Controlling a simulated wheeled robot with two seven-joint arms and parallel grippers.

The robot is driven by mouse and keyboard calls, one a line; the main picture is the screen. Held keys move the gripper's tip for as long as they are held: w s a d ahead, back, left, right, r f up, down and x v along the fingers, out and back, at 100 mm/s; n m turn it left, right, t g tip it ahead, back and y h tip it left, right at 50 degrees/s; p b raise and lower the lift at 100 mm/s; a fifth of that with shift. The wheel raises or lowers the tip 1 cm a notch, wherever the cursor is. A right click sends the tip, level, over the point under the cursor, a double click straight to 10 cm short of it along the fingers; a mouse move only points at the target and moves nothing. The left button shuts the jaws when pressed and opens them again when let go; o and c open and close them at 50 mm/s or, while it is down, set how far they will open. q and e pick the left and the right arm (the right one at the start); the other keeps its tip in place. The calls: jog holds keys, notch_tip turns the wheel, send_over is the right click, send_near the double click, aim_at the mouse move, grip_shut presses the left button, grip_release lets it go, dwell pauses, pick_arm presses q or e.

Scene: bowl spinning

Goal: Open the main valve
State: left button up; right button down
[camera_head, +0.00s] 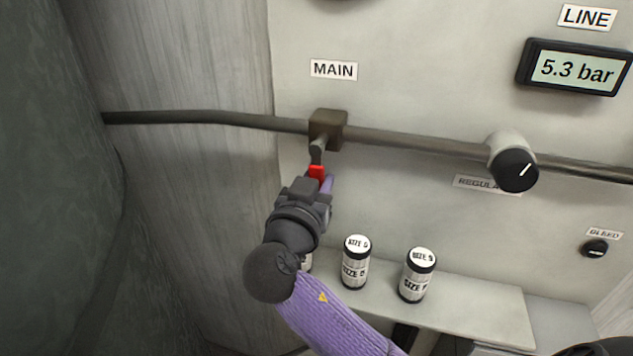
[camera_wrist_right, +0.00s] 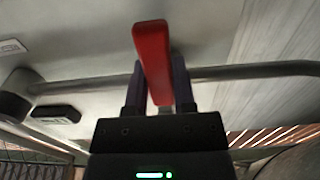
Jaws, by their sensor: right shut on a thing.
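The main valve (camera_head: 328,128) is a brown block on a grey pipe, under the MAIN label (camera_head: 334,70). Its lever points down and ends in a red handle (camera_head: 317,172). The red handle also shows large in the right wrist view (camera_wrist_right: 153,60). My right gripper (camera_head: 318,182) is shut on the red handle, with one finger on each side of it; its fingers also show in the right wrist view (camera_wrist_right: 160,90). My left gripper is not in view.
A regulator knob (camera_head: 514,170) sits on the pipe (camera_head: 420,143) to the right. A display (camera_head: 575,68) reads 5.3 bar under the LINE label (camera_head: 587,17). A bleed knob (camera_head: 595,249) is lower right. Labelled canisters (camera_head: 356,262) stand on a shelf (camera_head: 480,305) below, one partly hidden by my arm.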

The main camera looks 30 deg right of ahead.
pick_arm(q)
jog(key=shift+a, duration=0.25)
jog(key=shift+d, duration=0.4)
